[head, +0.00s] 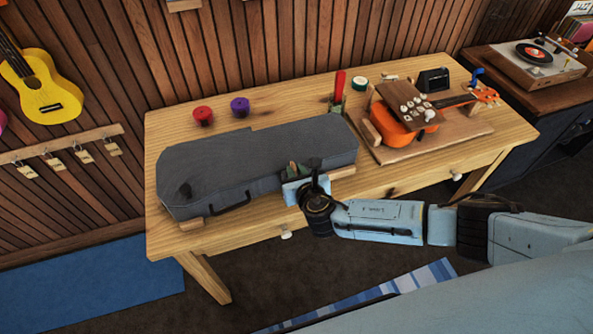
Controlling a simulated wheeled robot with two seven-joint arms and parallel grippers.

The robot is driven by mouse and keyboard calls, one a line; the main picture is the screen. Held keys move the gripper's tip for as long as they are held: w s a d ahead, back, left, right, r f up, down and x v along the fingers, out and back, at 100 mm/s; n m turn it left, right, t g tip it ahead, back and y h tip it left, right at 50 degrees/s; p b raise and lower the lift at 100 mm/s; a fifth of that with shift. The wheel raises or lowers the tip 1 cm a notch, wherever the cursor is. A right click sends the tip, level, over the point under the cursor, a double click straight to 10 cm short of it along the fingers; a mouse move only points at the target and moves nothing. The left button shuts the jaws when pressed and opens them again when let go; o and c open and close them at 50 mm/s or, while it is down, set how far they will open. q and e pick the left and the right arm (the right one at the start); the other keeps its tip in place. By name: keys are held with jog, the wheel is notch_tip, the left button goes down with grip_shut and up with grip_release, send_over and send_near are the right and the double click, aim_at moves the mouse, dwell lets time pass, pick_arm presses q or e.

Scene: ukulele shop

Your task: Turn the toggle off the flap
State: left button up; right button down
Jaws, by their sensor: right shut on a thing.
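A long grey case (245,155) lies closed on the wooden table, with a dark handle (232,203) on its front side. A small dark fitting (186,190) shows near its left end; I cannot tell if it is a latch or a toggle. My right gripper (297,174) is at the case's front edge, right of the handle. It is shut on what seems to be the toggle, which its fingers and wrist mostly hide. The flap under it cannot be made out clearly. My left gripper is not in view.
The wooden table (172,125) also holds a red roll (203,114), a purple roll (240,105) and an orange ukulele (394,130) on a wooden board (470,127). A red cylinder (340,84) stands behind the case. The table's left front corner is bare.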

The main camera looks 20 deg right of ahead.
jog(key=shift+a+m+h+p, duration=0.25)
jog(key=shift+m+h+p, duration=0.1)
jog(key=shift+m+h, duration=0.5)
jog(key=m+g+h+b, duration=0.3)
jog(key=m, duration=0.1)
jog(key=w+a+m+g+h+b, duration=0.1)
jog(key=m+g+h+b, duration=0.2)
jog(key=m+h, duration=0.1)
jog(key=m+g+h+b, duration=0.2)
jog(key=m+h+b, duration=0.1)
jog(key=m+h, duration=0.1)
jog(key=shift+w+a+f+g, duration=0.2)
jog(key=shift+w+a+g, duration=0.1)
jog(key=shift+g, duration=0.1)
jog(key=shift+r+m+g+b, duration=0.2)
jog(key=shift+m+g+b, duration=0.35)
jog(key=shift+b, duration=0.45)
jog(key=c, duration=1.4)
grip_release()
jog(key=shift+o, duration=0.2)
jog(key=shift+r, duration=0.1)
